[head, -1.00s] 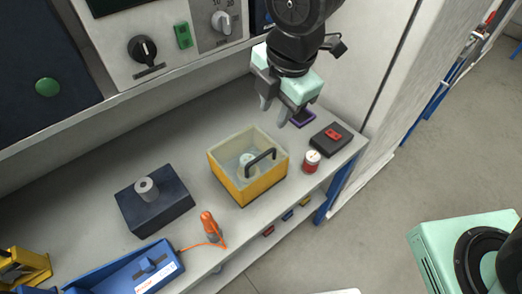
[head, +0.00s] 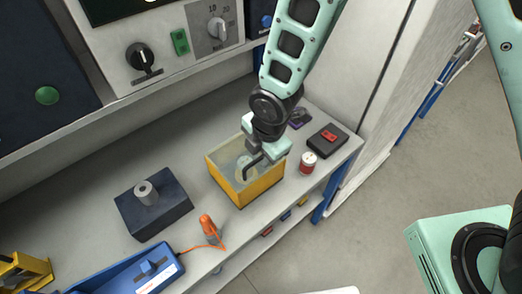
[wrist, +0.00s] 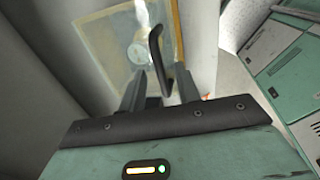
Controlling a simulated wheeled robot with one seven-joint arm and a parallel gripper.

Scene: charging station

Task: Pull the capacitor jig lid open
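The capacitor jig is a yellow box (head: 262,187) with a clear lid (head: 222,160) on the bench, and the lid looks shut. A dark bar handle (head: 253,171) stands on the lid; it also shows in the wrist view (wrist: 155,48). A pale round part shows through the lid in the wrist view (wrist: 138,52). My gripper (head: 254,155) is down at the handle. In the wrist view, my gripper (wrist: 161,88) has its fingers apart, with the handle's near end between them. Whether a finger touches the handle is unclear. My gripper hides part of the lid.
A red-and-white can (head: 308,163) and a black box with a red switch (head: 327,139) stand right of the jig. A dark block with a grey cylinder (head: 152,208) is at left. An orange-handled tool (head: 208,228) stands in front. The instrument panel (head: 165,45) overhangs behind.

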